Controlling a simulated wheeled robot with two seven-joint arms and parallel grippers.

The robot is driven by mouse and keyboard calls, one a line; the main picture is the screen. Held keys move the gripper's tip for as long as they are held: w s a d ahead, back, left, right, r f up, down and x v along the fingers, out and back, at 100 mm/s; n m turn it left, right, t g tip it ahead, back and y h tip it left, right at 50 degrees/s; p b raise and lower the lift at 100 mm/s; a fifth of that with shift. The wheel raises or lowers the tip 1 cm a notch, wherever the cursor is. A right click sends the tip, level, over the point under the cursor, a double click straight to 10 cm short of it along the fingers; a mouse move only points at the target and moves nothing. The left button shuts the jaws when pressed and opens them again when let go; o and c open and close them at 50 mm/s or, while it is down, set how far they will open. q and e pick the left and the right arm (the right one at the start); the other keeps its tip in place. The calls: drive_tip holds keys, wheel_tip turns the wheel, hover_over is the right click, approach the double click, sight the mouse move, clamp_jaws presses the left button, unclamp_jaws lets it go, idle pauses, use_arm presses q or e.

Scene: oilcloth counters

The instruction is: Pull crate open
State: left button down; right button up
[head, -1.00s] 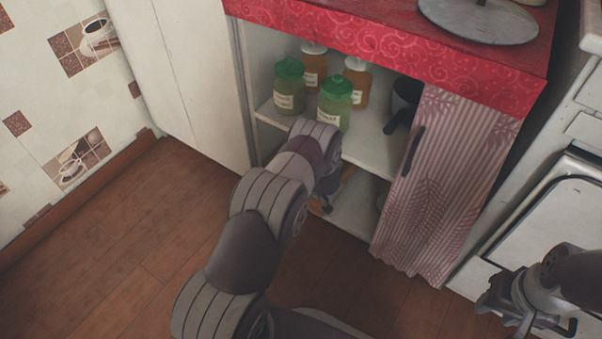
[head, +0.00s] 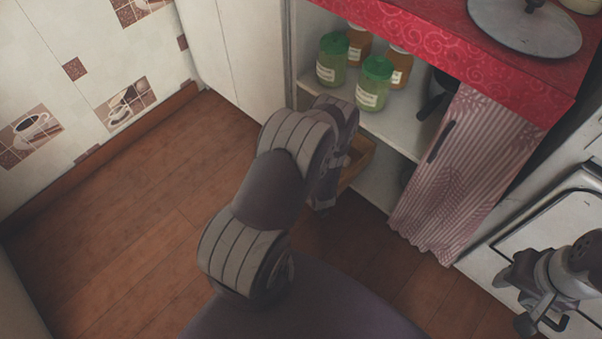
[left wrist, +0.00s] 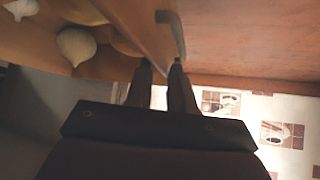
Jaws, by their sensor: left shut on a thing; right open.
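The wooden crate (head: 358,163) shows in part on the lower shelf of the cabinet, behind my left arm. In the left wrist view the crate (left wrist: 135,22) holds pale, onion-like bulbs (left wrist: 76,45) and has a metal handle (left wrist: 179,32) on its front. My left gripper (left wrist: 164,70) is shut at this handle; the exact contact is hard to see. In the head view my left arm mostly hides this gripper. My right gripper (head: 536,312) is open and empty at the lower right, in front of the white stove.
Jars with green lids (head: 374,84) and amber jars stand on the upper shelf beside a dark pan. A striped curtain (head: 465,175) hangs right of the opening. A white panel (head: 235,60) stands left. The brown floor (head: 130,220) is clear at left.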

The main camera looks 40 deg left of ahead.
use_arm(q)
drive_tip(key=c, duration=1.1)
unclamp_jaws()
drive_tip(key=p+v, duration=0.6)
drive_tip(key=v, duration=0.6)
drive_tip(key=shift+s+d+r, duration=0.15)
drive_tip(key=shift+d+r, duration=0.05)
